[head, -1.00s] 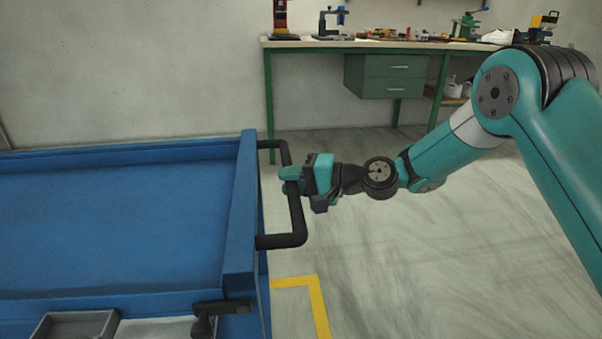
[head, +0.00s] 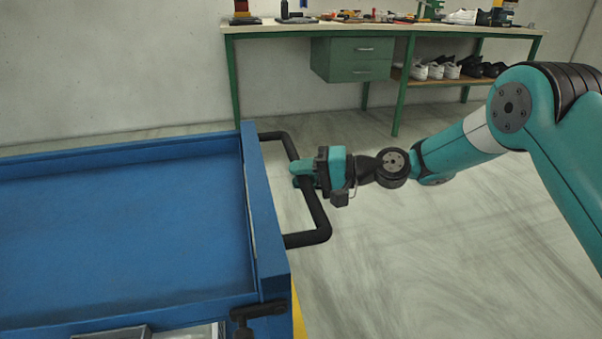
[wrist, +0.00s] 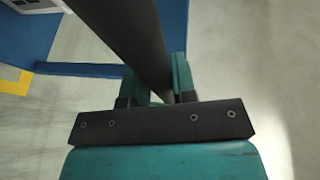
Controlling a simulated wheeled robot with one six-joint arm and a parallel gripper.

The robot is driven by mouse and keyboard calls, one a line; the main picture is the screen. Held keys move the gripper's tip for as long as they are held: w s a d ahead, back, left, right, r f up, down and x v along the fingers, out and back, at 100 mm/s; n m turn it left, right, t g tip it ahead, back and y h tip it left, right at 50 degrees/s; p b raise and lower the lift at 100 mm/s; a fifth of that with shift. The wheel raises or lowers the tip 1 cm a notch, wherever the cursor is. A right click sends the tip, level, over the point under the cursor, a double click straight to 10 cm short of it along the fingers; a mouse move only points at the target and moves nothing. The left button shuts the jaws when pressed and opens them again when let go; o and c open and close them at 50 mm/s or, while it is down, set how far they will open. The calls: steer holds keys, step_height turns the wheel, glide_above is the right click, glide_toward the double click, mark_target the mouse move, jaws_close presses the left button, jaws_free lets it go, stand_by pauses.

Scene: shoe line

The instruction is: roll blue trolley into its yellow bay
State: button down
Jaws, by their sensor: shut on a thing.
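The blue trolley (head: 120,225) fills the left of the head view, its top tray empty where it shows. A black bar handle (head: 319,215) sticks out from its right end. My gripper (head: 303,174) is shut on this handle, about midway along the bar. In the wrist view the handle (wrist: 135,40) runs between the two teal fingers (wrist: 160,85). A yellow floor line (head: 298,312) shows just beside the trolley's near right corner, mostly hidden by the trolley. A yellow corner mark also shows in the wrist view (wrist: 14,82). The rest of the bay is hidden.
A green-legged workbench (head: 380,30) with tools and a drawer unit (head: 352,58) stands against the back wall. Shoes (head: 440,70) sit on its lower shelf. The grey floor (head: 430,250) right of the trolley is clear.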

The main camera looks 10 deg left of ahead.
steer(key=shift+s+f, duration=0.1)
steer(key=c, duration=0.9)
jaws_free()
steer(key=shift+d, duration=0.1)
steer(key=shift+c, duration=0.2)
steer(key=shift+d+r, duration=0.2)
steer(key=shift+d, duration=0.2)
steer(key=d+r+p, duration=0.3)
steer(key=d, duration=1.3)
steer(key=shift+s+d, duration=0.15)
steer(key=shift+s, duration=0.2)
